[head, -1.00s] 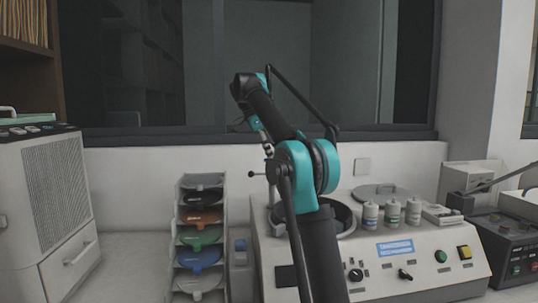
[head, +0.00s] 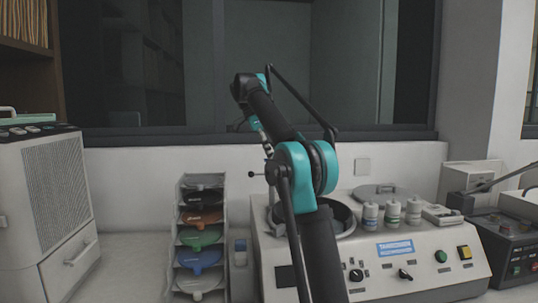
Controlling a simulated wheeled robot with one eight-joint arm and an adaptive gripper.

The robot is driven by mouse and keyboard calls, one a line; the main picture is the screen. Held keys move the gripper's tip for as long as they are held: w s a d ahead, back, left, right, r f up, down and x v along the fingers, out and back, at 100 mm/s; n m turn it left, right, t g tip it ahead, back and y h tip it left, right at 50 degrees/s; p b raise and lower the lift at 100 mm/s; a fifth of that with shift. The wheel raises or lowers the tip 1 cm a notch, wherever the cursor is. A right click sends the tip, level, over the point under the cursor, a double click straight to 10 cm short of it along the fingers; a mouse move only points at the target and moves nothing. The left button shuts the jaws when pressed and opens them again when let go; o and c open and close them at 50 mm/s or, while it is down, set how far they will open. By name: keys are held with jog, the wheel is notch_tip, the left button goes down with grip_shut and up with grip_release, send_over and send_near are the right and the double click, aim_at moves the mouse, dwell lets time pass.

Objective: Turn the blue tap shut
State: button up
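I cannot make out a blue tap in the head view. My arm crosses the middle of the picture, and its far end drops behind the teal elbow, so my gripper is hidden. A small black handle with ball ends (head: 252,174) sticks out left of the elbow, above the mounting press (head: 425,285). I cannot tell what it belongs to. The press has a round, open well (head: 344,218), partly covered by my arm.
Several white bottles (head: 392,214) and a round lid (head: 380,191) sit on the press. A grey cabinet (head: 50,200) is far left, a dark control box (head: 510,245) far right.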

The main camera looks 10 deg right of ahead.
jog(key=shift+a+r, duration=0.2)
jog(key=shift+r, duration=0.25)
jog(key=a, duration=1.2)
jog(key=shift+w+r, duration=0.1)
